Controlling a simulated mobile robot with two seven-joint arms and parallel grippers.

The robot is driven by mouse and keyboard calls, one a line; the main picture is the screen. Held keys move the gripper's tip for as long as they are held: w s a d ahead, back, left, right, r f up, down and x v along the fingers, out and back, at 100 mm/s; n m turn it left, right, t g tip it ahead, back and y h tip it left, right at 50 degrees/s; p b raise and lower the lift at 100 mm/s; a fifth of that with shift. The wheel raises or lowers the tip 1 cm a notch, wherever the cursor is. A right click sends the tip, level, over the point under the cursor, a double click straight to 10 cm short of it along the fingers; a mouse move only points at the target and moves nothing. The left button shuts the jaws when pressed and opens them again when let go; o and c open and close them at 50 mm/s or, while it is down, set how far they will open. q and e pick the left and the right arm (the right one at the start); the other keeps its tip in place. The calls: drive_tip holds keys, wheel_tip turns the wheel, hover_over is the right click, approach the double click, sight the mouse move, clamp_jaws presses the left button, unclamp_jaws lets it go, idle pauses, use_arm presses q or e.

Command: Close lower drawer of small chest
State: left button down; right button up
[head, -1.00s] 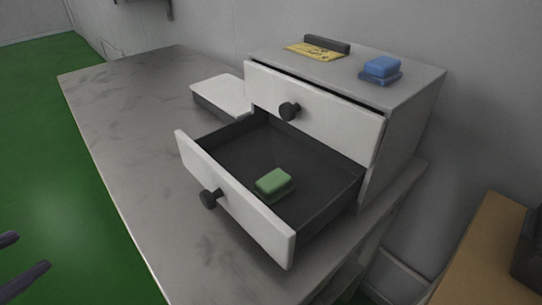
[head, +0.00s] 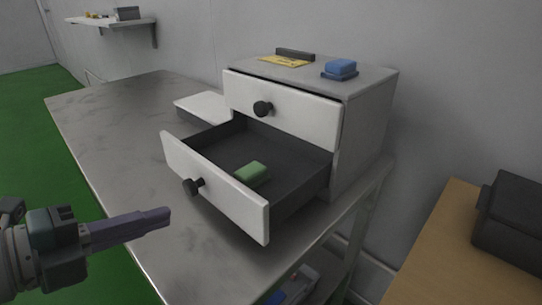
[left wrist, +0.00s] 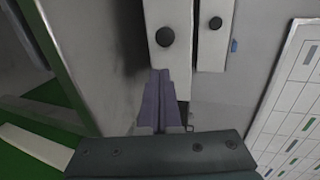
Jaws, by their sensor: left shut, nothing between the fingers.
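The small chest (head: 367,125) stands on a grey metal table. Its lower drawer (head: 222,191) is pulled well out, with a dark knob (head: 193,187) on its white front. A green block (head: 252,174) lies inside it. The upper drawer (head: 290,112) looks nearly shut, with a thin dark gap along its top. My left gripper (head: 168,216) is shut and empty, left of and a little below the lower drawer front, apart from it. In the left wrist view its fingers (left wrist: 161,75) point toward a white drawer front with a dark knob (left wrist: 165,37). My right gripper is out of view.
A blue block (head: 341,67) and a yellow card (head: 286,61) lie on the chest top. A white-topped box (head: 203,106) sits left of the chest. A wooden surface with a dark box (head: 511,222) is at right. The table's left part (head: 120,110) is clear.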

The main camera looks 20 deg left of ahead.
sight(216, 194)
use_arm(q)
drive_tip(key=x, duration=0.4)
drive_tip(key=r+x, duration=0.1)
drive_tip(key=x, duration=0.2)
drive_tip(key=shift+w, duration=0.2)
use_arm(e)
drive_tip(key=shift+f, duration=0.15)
